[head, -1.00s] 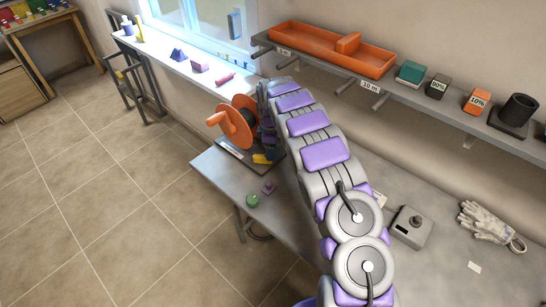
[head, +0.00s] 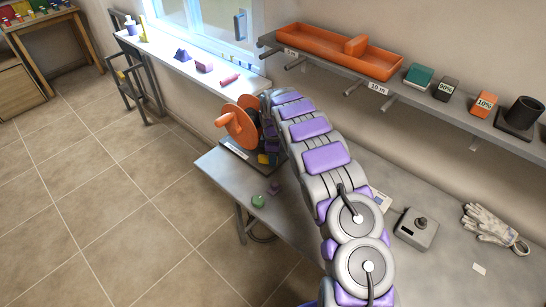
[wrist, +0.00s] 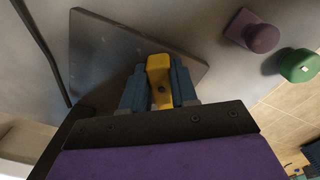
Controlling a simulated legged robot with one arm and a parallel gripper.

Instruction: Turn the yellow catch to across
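The yellow catch (wrist: 159,72) sits on a dark grey plate (wrist: 112,50) in the wrist view. The two blue fingers of my gripper (wrist: 160,85) lie along both sides of the catch, close against it, and appear shut on it. In the head view a small part of the yellow catch (head: 263,158) shows at the foot of the orange reel (head: 238,125), at the far left end of the bench. My gripper (head: 268,150) is there too, partly hidden by my arm. The catch's exact angle on its plate is hard to read.
A purple knob (wrist: 252,32) and a green knob (wrist: 298,65) are right of the plate. A grey box with a knob (head: 417,229) and gloves (head: 490,225) lie on the bench (head: 225,170). A shelf with an orange tray (head: 320,55) runs above.

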